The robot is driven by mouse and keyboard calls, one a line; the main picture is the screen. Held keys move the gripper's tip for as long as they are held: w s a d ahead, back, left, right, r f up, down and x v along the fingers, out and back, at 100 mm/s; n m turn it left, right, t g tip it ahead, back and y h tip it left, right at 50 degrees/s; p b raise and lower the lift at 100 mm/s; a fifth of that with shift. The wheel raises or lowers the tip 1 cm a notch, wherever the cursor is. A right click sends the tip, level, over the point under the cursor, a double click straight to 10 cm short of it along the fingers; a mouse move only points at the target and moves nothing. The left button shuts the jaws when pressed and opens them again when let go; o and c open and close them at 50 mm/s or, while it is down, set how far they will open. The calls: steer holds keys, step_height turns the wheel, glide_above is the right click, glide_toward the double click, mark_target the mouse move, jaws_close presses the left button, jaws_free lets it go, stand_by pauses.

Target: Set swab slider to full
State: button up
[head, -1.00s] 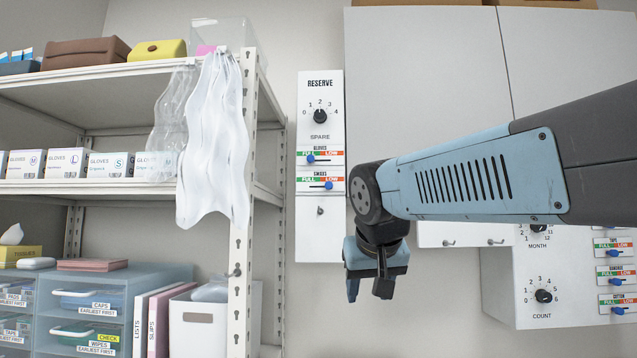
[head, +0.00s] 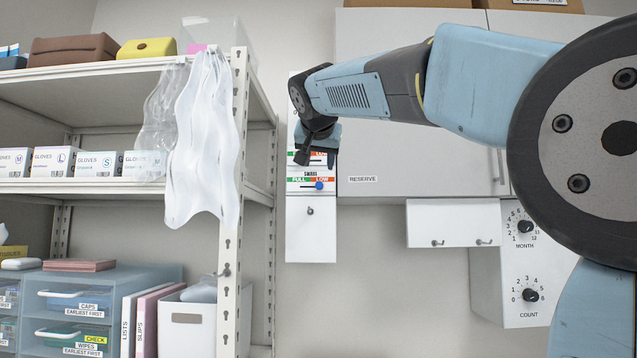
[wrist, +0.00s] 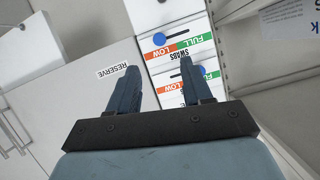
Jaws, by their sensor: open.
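The swab slider is a blue knob (head: 319,185) on a short track under the SWABS label, on a narrow white wall panel (head: 311,235). The knob sits toward the red LOW end, to the right; green FULL is at the left. In the wrist view the panel is turned nearly upside down, and the swab knob (wrist: 158,39) is at the LOW side, beyond the fingertips. My gripper (head: 316,161) is open and empty, just above the swab slider in the head view, covering much of the gloves slider. Contact with the panel cannot be told. Both fingers show in the wrist view (wrist: 159,67).
The gloves knob (wrist: 208,71) shows near FULL, close to my right finger in the wrist view. A white shelf (head: 240,190) with a hanging plastic sheet (head: 203,140) stands left of the panel. A grey cabinet labelled RESERVE (head: 400,170) is to the right.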

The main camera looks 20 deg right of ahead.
mark_target(319, 184)
steer(key=x, duration=1)
steer(key=shift+w+f, duration=0.1)
steer(key=shift+c, duration=0.4)
jaws_close()
